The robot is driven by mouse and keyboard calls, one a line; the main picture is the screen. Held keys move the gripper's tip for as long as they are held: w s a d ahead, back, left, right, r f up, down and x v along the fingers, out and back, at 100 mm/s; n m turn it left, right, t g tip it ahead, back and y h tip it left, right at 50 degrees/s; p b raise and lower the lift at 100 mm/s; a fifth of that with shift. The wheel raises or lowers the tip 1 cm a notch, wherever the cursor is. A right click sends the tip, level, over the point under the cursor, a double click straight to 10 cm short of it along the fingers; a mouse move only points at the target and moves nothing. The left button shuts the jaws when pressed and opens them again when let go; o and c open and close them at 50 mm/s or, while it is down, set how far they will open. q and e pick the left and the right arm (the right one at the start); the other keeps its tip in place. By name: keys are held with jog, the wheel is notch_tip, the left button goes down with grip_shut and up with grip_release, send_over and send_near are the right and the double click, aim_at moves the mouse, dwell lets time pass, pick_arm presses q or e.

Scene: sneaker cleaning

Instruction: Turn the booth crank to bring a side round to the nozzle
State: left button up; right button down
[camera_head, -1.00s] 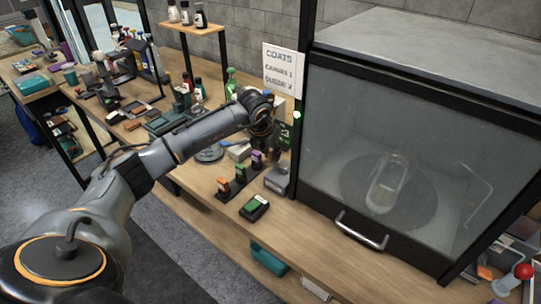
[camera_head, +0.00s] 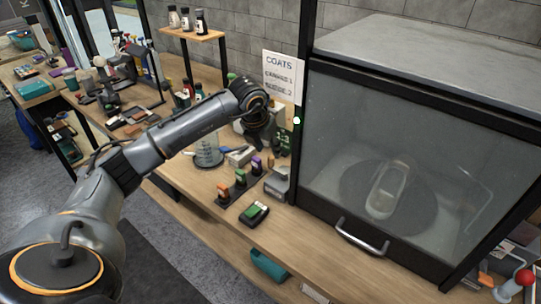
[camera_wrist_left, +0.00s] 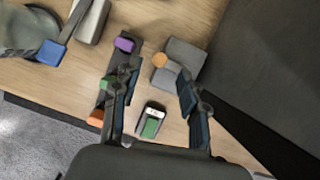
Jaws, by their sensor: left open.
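The booth (camera_head: 318,150) is a dark-framed cabinet with a closed clear front and a front handle (camera_head: 362,237). Inside, a pale sneaker (camera_head: 388,190) lies on a round dark turntable (camera_head: 352,192). A thin bent tube, perhaps the nozzle, shows faintly at the inside right (camera_head: 483,200). A red ball knob (camera_head: 524,277) stands outside the booth at lower right; I cannot tell whether it belongs to the crank. My left gripper (camera_head: 268,138) is left of the booth, above the bench. In the left wrist view its fingers (camera_wrist_left: 155,108) are apart and empty. My right gripper is out of view.
Below the left gripper are a rack of coloured pieces (camera_head: 231,188), a black box with a green top (camera_head: 255,213) and a grey block (camera_head: 278,184). A coats sign (camera_head: 281,76) hangs beside the booth.

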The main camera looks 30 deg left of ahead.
pick_arm(q)
jog(key=v, duration=0.6)
jog(key=shift+f, duration=0.1)
dwell(0.4)
